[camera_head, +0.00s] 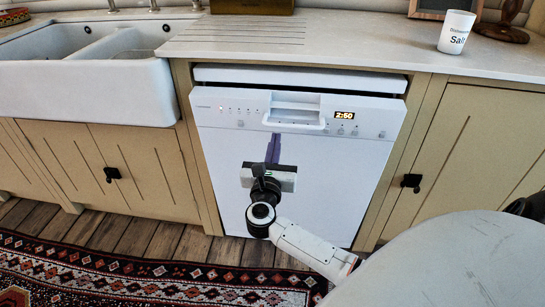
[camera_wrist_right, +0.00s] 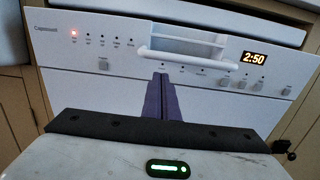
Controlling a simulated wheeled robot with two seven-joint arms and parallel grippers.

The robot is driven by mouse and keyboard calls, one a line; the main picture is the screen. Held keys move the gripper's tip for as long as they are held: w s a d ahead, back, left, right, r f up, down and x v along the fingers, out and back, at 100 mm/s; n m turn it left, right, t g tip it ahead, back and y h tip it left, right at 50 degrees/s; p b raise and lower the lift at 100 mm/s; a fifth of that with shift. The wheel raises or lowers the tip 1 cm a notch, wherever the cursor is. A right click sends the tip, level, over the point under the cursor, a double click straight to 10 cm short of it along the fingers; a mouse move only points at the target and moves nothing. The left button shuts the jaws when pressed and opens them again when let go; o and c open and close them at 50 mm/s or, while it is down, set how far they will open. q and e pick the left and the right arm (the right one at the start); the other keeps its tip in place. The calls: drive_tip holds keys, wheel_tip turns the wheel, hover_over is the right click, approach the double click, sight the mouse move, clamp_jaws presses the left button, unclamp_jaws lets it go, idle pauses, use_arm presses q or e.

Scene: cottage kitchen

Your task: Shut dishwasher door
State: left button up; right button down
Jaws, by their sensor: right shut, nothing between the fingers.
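The white dishwasher door (camera_head: 330,180) stands upright or nearly so in the middle of the head view, under the counter. A dark gap and a white strip show above its top edge; I cannot tell whether it is fully closed. Its recessed handle (camera_head: 296,112) and lit 2:50 display (camera_head: 345,115) are on the top panel. The handle also shows in the right wrist view (camera_wrist_right: 185,57). My right gripper (camera_head: 274,138) is shut and empty, its purple fingers pointing up at the door just below the handle. The fingertips (camera_wrist_right: 160,76) look close to the panel; contact is unclear. My left gripper is not in view.
Cabinets with black knobs flank the dishwasher, left (camera_head: 112,173) and right (camera_head: 411,182). A white sink (camera_head: 90,90) is at the left. A salt cup (camera_head: 456,32) stands on the counter (camera_head: 350,45). A patterned rug (camera_head: 130,275) lies on the floor. A pale rounded surface (camera_head: 450,265) fills the bottom right.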

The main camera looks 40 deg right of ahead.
drive_tip(key=x, duration=0.4)
